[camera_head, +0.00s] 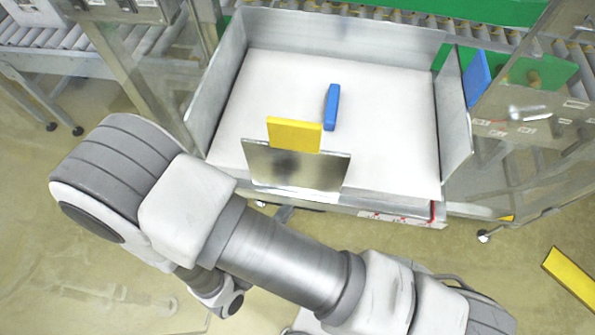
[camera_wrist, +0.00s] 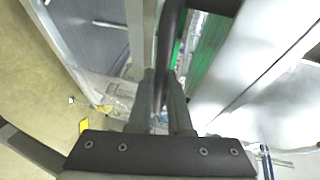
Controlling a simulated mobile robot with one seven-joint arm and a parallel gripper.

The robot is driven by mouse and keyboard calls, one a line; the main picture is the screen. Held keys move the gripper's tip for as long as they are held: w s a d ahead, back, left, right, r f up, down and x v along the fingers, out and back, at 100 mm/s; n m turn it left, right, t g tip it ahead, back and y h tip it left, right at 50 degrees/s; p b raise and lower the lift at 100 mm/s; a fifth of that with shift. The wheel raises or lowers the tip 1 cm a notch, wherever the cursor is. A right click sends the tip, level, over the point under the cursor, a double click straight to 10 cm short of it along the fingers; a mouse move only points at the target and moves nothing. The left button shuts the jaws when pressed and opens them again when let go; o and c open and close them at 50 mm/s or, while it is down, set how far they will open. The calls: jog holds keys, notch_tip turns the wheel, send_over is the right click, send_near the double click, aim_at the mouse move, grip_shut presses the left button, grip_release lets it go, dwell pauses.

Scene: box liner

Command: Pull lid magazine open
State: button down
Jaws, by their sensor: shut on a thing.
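In the head view the lid magazine (camera_head: 229,106) is a metal tray with raised walls around a white flat stack (camera_head: 390,120). A blue block (camera_head: 332,107) and a yellow block (camera_head: 294,134) show over the white surface. A metal plate (camera_head: 298,170) stands at its front edge. In the wrist view my gripper (camera_wrist: 160,78) has its two fingers closed around a dark bar-like handle (camera_wrist: 170,35). The gripper is out of sight in the head view, so I cannot tell there where it holds the magazine.
A roller conveyor (camera_head: 400,22) runs behind the magazine. A metal frame with a panel (camera_head: 530,115) stands at the right. A yellow floor marking (camera_head: 572,276) shows at the lower right. Open floor (camera_head: 90,285) lies at the lower left.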

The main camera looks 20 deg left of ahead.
jog(key=shift+s+d, duration=0.2)
jog(key=shift+s, duration=0.65)
jog(key=shift+s+d, duration=0.2)
jog(key=shift+s, duration=0.6)
jog(key=shift+s+d, duration=0.2)
jog(key=shift+s, duration=0.65)
jog(key=c, duration=1.1)
grip_release()
jog(key=shift+s, duration=0.2)
